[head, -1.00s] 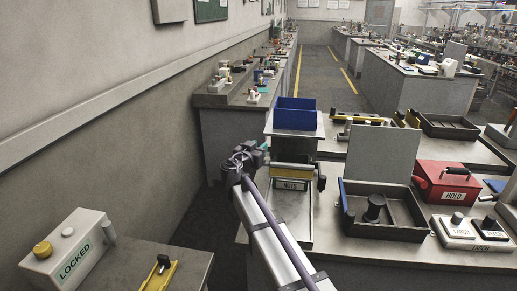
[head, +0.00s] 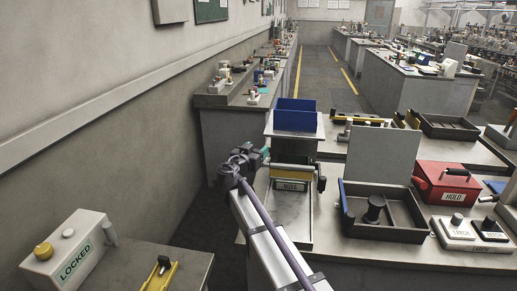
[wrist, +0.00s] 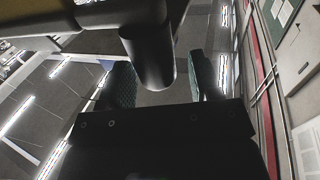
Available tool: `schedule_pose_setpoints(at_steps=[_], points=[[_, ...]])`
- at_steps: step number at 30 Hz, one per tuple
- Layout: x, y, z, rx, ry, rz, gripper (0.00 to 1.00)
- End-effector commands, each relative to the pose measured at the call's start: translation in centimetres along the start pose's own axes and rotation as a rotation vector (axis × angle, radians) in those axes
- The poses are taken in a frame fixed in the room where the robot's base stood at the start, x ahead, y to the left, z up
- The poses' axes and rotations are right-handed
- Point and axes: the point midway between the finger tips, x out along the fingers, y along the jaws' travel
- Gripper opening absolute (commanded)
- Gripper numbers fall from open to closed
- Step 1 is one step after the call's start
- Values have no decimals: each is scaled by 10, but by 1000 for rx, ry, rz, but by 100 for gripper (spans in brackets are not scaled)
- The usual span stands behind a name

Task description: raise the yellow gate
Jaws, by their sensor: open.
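A yellowish edge (wrist: 30,20) shows at upper left. I cannot tell whether the fingers touch the bar.
A blue bin (head: 295,113) stands behind the gate. A black tray with an open lid (head: 385,155) and a red "HOLD" box (head: 447,186) are to the right. A white "LOCKED" box (head: 68,253) is at lower left. The wall is on the left.

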Motion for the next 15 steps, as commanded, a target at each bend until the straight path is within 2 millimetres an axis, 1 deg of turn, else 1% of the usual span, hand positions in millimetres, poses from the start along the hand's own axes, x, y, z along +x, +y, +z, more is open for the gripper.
schedule_pose_setpoints(at_steps=[1, 3, 6, 9, 12, 15], points=[[-14, 2, 0, 0, 0, -2, 58], [-33, 2, 0, 0, 0, -3, 58], [-58, 2, 0, 0, 0, -3, 58], [-77, 1, 0, 0, 0, -2, 58], [-87, 1, 0, 0, 0, 0, 58], [-90, 0, 0, 0, 0, 0, 58]])
